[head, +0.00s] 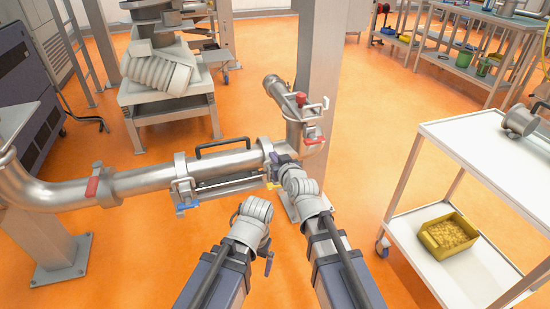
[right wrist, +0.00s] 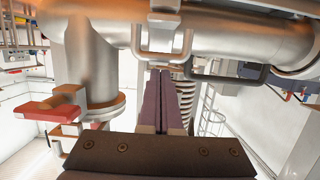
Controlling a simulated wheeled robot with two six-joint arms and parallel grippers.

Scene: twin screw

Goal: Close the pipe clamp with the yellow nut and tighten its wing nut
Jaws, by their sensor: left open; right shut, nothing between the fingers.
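The pipe clamp with the yellow nut (head: 273,185) is around the right part of the horizontal steel pipe (head: 225,165), and its light metal band (head: 266,146) shows above my right gripper. My right gripper (head: 277,158) is shut and empty at this clamp and hides part of it. In the right wrist view the shut fingers (right wrist: 160,78) point at a light metal clamp band (right wrist: 162,30) on the pipe; contact cannot be told. The yellow nut is not visible there. My left gripper (head: 268,262) is open and empty, below and in front of the pipe, apart from the clamp.
A clamp with a blue nut (head: 187,206) is farther left on the pipe, and red-handled clamps sit at the left (head: 93,182) and on the right branch (head: 314,141). A black handle (head: 222,146) rises behind the pipe. A white cart (head: 475,140) stands right.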

